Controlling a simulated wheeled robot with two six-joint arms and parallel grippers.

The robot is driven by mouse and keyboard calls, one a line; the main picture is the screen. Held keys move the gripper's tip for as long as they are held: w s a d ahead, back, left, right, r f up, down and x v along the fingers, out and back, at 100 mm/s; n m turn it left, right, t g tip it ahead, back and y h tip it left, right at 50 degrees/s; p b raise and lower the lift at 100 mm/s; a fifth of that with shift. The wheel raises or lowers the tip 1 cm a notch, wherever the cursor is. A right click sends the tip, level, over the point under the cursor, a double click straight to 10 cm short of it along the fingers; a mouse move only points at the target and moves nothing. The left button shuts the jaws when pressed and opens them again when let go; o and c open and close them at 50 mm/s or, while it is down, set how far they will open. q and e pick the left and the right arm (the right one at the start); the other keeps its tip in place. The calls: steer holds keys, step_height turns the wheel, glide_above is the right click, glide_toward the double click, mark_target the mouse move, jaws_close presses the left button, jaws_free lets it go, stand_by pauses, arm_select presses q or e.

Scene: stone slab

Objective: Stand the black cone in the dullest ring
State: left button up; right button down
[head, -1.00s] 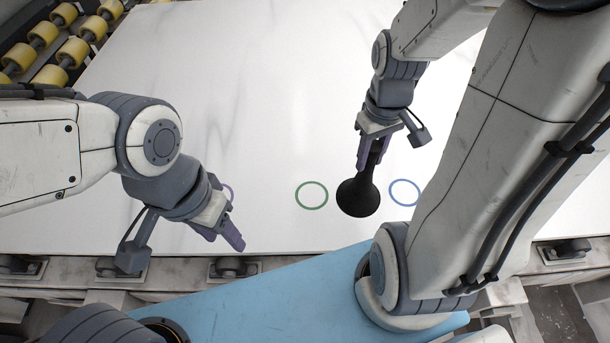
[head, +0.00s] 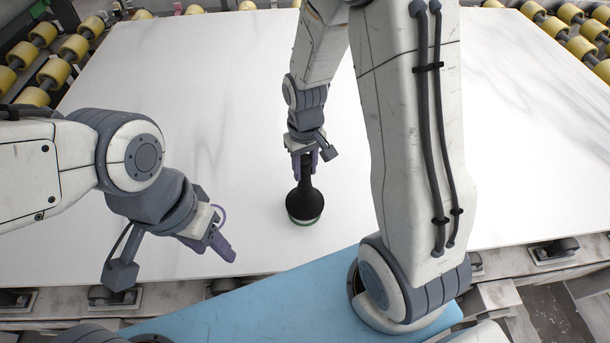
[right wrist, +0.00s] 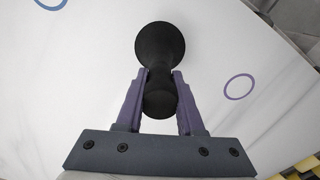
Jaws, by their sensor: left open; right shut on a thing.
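The black cone (head: 305,201) is wide end down, its narrow upper part between the fingers of my right gripper (head: 304,163). In the right wrist view the purple fingers of the gripper (right wrist: 161,74) close on the cone (right wrist: 160,45). The cone is over the green ring (head: 306,222), and only the near edge of that ring shows. I cannot tell whether the base touches the slab. A purple ring (head: 219,212) shows partly beside my open, empty left gripper (head: 226,246); it is whole in the right wrist view (right wrist: 238,87). A blue ring (right wrist: 50,5) is cut by that view's top edge.
The white stone slab (head: 210,90) is mostly clear. Yellow rollers (head: 54,70) line its far left, and more rollers (head: 570,40) its far right. My right arm hides part of the slab in the head view.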

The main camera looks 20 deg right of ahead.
mark_target(305, 180)
step_height(305, 180, down, 4)
steer(key=shift+r+p, duration=0.15)
steer(key=shift+p, duration=0.25)
steer(key=shift+f, duration=0.2)
steer(key=shift+f, duration=0.2)
steer(key=c, duration=0.5)
jaws_free()
steer(key=shift+r, duration=0.1)
